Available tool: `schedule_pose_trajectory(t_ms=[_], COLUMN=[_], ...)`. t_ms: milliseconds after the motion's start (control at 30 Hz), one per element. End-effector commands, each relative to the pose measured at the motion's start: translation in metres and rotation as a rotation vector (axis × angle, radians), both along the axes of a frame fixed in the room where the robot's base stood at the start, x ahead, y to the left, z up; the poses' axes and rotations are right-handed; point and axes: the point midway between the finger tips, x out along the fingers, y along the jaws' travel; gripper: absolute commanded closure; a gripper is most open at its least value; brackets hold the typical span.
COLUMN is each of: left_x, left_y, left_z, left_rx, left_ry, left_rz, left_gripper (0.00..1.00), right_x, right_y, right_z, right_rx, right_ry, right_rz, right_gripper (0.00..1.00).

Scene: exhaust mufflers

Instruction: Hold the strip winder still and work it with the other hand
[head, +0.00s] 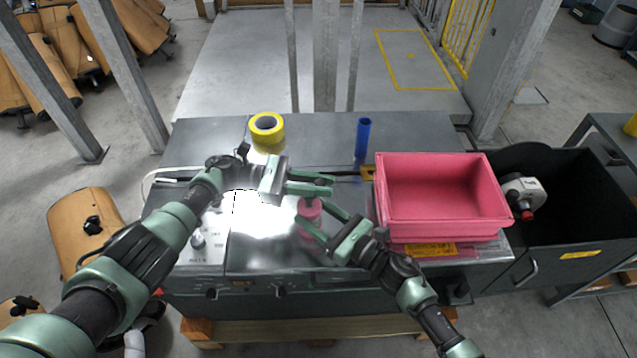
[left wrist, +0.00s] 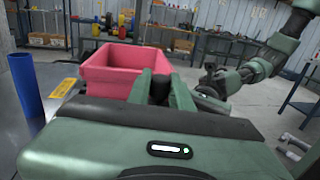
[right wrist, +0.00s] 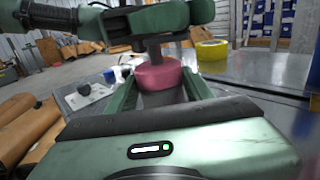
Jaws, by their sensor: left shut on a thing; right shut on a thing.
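The strip winder (head: 310,208) is a small round pink body with a dark upright part on top, standing on the metal worktop. In the right wrist view its pink body (right wrist: 158,76) sits between the fingers of my right gripper (right wrist: 158,90), which is shut on it from the side. My left gripper (head: 328,183) is above, shut on the dark upper part, which shows between its fingers in the left wrist view (left wrist: 160,88). The winder looks upright. My left fingers and the bright glare partly hide it in the head view.
A pink bin (head: 440,222) stands close on the right. A blue tube (head: 362,138) and a yellow tape roll (head: 266,130) stand behind on the worktop (head: 215,135). A dark open container (head: 580,235) with a white-and-red object is further right.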

Motion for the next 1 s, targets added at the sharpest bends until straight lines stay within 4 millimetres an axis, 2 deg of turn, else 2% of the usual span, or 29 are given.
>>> schedule_pose_trajectory(t_ms=[100,933,967,1000], left_x=[0.0005,-0.0059,-0.0059,-0.0059], left_y=[-0.0008,-0.0004,-0.0005,-0.0005], left_z=[-0.0047,-0.0018,-0.0017,-0.0015], left_rx=[0.013,0.008,0.007,0.007], left_ry=[0.004,0.006,0.007,0.007], left_rz=[-0.024,-0.085,-0.085,-0.085], left_gripper=[1.0,1.0,0.71,0.6], right_x=[-0.0029,-0.0022,-0.0021,-0.0019], right_y=[0.0037,0.0038,0.0038,0.0036], right_z=[0.0007,0.0011,0.0011,0.0011], right_rx=[0.0,0.002,0.002,0.002], right_ry=[-0.006,-0.004,-0.004,-0.004], right_rz=[0.012,0.01,0.009,0.009], right_gripper=[0.94,0.94,0.94,0.94])
